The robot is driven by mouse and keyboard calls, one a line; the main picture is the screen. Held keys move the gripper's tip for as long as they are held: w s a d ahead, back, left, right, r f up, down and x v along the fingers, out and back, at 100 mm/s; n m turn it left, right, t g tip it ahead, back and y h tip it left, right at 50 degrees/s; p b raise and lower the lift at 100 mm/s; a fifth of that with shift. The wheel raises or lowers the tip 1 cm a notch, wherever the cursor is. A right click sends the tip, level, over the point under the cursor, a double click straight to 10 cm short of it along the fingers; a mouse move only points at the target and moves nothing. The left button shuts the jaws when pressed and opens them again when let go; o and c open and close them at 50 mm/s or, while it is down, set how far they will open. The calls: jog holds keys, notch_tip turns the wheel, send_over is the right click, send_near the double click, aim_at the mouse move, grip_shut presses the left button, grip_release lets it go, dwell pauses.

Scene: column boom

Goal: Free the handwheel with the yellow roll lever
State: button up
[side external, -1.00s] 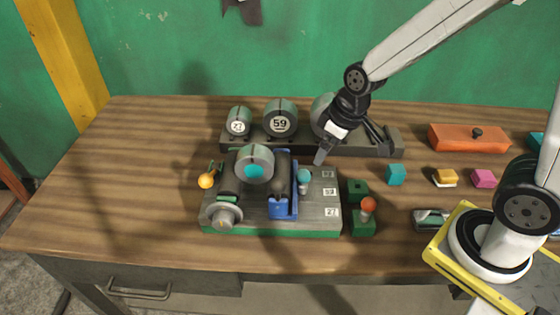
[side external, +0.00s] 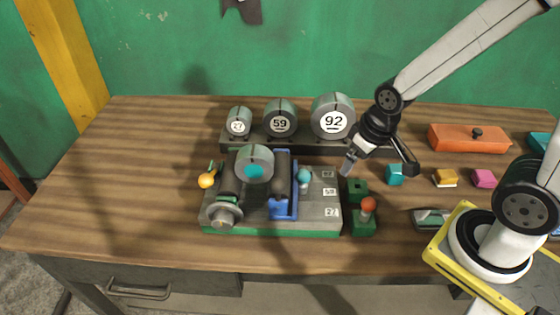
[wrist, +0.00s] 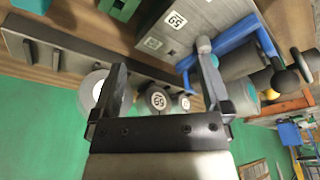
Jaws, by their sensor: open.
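The handwheel (side external: 224,216) is a grey disc with a hub at the front left of the grey-and-green fixture (side external: 318,214). The yellow roll lever (side external: 206,180) ends in a yellow-orange ball at the fixture's left edge, behind the handwheel. My gripper (side external: 380,168) is open and empty, above the table just right of the fixture and well away from both the lever and the handwheel. Its two spread fingers (wrist: 160,75) also show in the wrist view, with nothing between them in grip.
A blue clamp frame (side external: 283,205) and a teal-knobbed lever (side external: 304,176) stand on the fixture. Numbered rolls (side external: 333,118) sit on a rack behind. A red-knobbed lever (side external: 368,205) stands at right, near small coloured blocks (side external: 445,178). The table's left side is clear.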

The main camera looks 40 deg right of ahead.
jog(key=shift+r, duration=0.15)
jog(key=c, duration=0.7)
jog(key=shift+r, duration=0.2)
jog(key=c, duration=0.4)
jog(key=shift+r, duration=0.3)
grip_shut()
jog(key=shift+w+v, duration=0.65)
jog(key=shift+v, duration=2.25)
jog(key=w+a+r+n+h, duration=0.1)
jog(key=w+a+r+n, duration=0.1)
jog(key=w+a+n, duration=0.7)
jog(key=w+a+f+n+t+h, duration=0.1)
jog(key=w+a+n, duration=0.2)
jog(key=a+n, duration=0.65)
jog(key=w+a+f+n+t+h, duration=0.1)
jog(key=w+a+n+h, duration=0.15)
jog(key=a+n, duration=0.7)
jog(key=shift+w+a+f+m+y, duration=0.15)
jog(key=shift+a+f+m, duration=0.25)
jog(key=shift+f, duration=0.35)
jog(key=shift+w+a+f+m+y, duration=0.15)
jog(key=shift+a+f+m, duration=0.2)
jog(key=shift+f+m, duration=0.3)
jog(key=shift+w+a+f+m+y, duration=0.15)
jog(key=shift+a+f+m, duration=0.2)
jog(key=shift+f, duration=0.55)
